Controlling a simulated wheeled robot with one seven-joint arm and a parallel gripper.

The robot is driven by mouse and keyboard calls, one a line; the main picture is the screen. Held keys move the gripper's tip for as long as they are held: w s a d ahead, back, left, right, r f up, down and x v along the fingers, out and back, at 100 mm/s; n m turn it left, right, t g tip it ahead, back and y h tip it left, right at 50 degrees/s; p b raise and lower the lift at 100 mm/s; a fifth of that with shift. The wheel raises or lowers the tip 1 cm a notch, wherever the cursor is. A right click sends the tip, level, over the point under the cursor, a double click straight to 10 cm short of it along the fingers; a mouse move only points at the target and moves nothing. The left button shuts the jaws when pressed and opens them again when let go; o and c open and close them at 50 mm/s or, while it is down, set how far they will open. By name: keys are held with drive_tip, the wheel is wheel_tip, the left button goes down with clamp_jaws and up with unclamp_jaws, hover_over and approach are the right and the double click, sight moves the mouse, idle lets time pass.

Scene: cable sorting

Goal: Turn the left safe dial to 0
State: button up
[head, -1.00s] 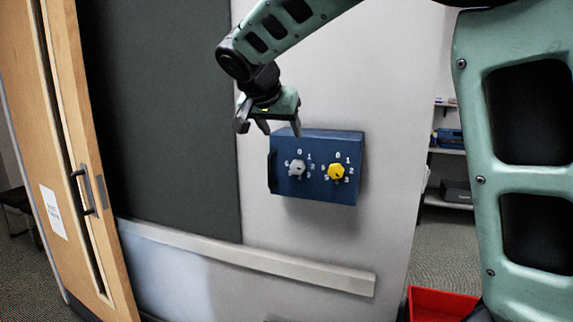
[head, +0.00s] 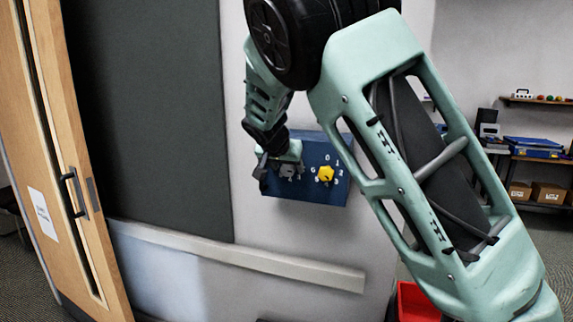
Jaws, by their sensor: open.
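The blue safe (head: 305,193) is mounted on the pale wall in the head view. Its left dial is a grey knob (head: 288,172), partly covered by my gripper. The left dial's numbers are mostly hidden, and I cannot tell where it points. The right dial is a yellow knob (head: 324,173) with white numbers around it. My gripper (head: 278,168) is open in front of the safe's left half, close to the grey knob. I cannot tell whether it touches the knob or whether the fingers are around it.
A dark board (head: 150,120) hangs left of the safe, with a pale ledge (head: 240,257) below. A wooden door (head: 75,200) stands at far left. A red bin (head: 418,305) is at the lower right. Shelves with boxes (head: 540,148) stand at the back right.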

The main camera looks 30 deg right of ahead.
drive_tip(key=shift+d+f, duration=0.1)
drive_tip(key=shift+f, duration=0.05)
drive_tip(key=shift+c, duration=0.3)
drive_tip(key=c, duration=0.9)
